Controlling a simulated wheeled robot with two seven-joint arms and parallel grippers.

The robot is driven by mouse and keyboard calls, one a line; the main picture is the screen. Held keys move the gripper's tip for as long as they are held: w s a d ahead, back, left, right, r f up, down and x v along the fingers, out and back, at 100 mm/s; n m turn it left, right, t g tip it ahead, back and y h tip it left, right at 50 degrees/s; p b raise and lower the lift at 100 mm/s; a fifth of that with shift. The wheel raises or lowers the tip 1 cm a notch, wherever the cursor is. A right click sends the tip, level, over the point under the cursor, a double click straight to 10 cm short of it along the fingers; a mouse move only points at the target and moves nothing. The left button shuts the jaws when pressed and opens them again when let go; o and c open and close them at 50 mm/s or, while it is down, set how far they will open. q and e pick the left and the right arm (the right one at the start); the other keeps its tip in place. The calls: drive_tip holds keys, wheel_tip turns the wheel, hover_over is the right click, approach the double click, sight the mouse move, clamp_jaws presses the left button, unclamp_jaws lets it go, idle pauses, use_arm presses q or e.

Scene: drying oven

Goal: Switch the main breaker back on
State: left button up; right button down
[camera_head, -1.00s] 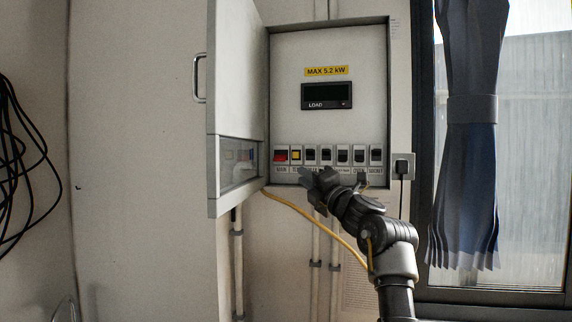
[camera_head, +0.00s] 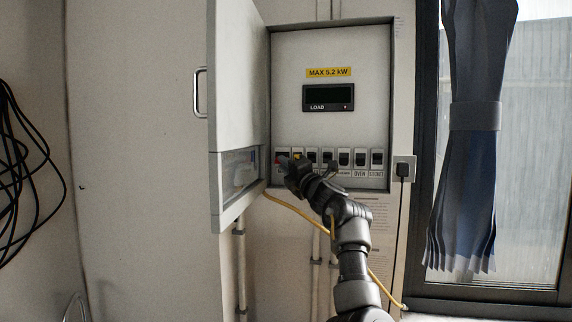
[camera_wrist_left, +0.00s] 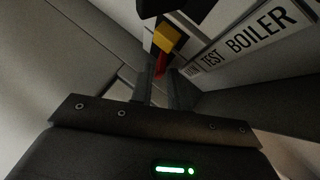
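The main breaker, with a red lever, is at the left end of the switch row in the head view, partly hidden by my left gripper (camera_head: 285,163). In the left wrist view its red lever (camera_wrist_left: 160,65) shows between the fingertips. The fingers (camera_wrist_left: 162,88) stand a small gap apart, at or just short of the lever; I cannot tell whether they touch it. My right gripper is not in view.
The grey cabinet (camera_head: 380,100) has its door (camera_head: 237,90) swung open on the left, close to the gripper. Several black switches (camera_head: 344,157) continue right. The load display (camera_head: 328,97) is dark except for a small red light. A yellow cable (camera_head: 290,205) hangs below.

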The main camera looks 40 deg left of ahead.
use_arm(q)
clamp_jaws()
drive_tip(key=shift+r+m, duration=0.15)
drive_tip(key=shift+m, duration=0.15)
drive_tip(key=shift+s+d+r+m+h+p, duration=0.15)
drive_tip(key=shift+r+m+h+p, duration=0.35)
drive_tip(key=shift+m+h+p, duration=0.3)
wheel_tip(320, 180, up, 2)
drive_tip(key=m+h+p, duration=0.3)
drive_tip(key=m+p, duration=0.1)
drive_tip(key=p, duration=0.1)
drive_tip(key=shift+r+h+p, duration=0.15)
drive_tip(key=shift+h+p, duration=0.15)
drive_tip(key=shift+p, duration=0.05)
drive_tip(key=shift+r+m+g+h+p, duration=0.1)
drive_tip(key=shift+m+g+h+p, duration=0.3)
drive_tip(key=shift+g+h, duration=0.1)
drive_tip(key=shift+r+m+g+h, duration=0.25)
drive_tip(key=shift+m+g+h, duration=0.15)
drive_tip(key=shift+m+h, duration=0.2)
